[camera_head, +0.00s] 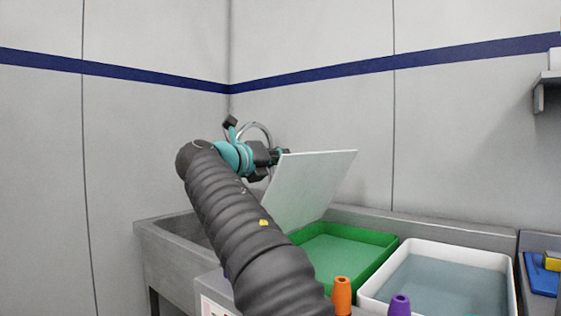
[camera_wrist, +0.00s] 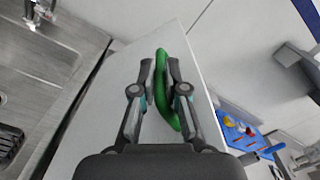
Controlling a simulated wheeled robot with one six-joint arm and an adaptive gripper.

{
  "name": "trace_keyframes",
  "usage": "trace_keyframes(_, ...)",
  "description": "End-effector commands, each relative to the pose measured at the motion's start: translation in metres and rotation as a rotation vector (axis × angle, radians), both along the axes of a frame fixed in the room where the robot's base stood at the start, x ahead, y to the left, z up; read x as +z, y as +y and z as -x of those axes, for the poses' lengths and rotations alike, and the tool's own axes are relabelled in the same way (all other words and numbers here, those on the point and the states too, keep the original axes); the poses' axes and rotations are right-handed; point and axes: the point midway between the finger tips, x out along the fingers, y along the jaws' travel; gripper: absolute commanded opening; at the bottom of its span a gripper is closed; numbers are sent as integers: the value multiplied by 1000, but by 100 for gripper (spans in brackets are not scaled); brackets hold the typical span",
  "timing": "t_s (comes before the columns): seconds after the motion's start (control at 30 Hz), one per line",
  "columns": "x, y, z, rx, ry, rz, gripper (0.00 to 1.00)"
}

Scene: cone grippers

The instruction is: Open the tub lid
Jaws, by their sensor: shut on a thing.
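The tub lid (camera_head: 312,187) is a flat pale panel tilted up steeply over the left side of the green tub (camera_head: 385,252). The tub's inside shows open below and right of it. In the wrist view the lid (camera_wrist: 110,98) fills the middle, with a green handle (camera_wrist: 161,62) on its face. My gripper (camera_head: 284,155) is at the lid's upper left. In the wrist view my gripper (camera_wrist: 163,75) has its two fingers on either side of the green handle, shut on it. My arm hides part of the lid's lower left and the tub's left end.
A metal sink (camera_head: 160,240) stands at the left. A white tub (camera_head: 505,262) of bluish liquid is right of the green tub. An orange cone (camera_head: 342,292) and a purple cone (camera_head: 400,304) stand in front. A blue board (camera_wrist: 240,125) and a wall shelf (camera_head: 548,85) are at the right.

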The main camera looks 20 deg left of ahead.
Motion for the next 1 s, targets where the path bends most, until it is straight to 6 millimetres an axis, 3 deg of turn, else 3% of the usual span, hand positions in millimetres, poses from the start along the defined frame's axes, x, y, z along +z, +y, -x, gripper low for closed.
trace_keyframes(0.57,-4,4,-2,0,7,2,0)
trace_keyframes(0.6,-4,4,-2,0,7,2,22)
trace_keyframes(0.67,-4,4,-2,-1,7,3,37)
trace_keyframes(1.0,-1,-1,-3,-8,3,1,37)
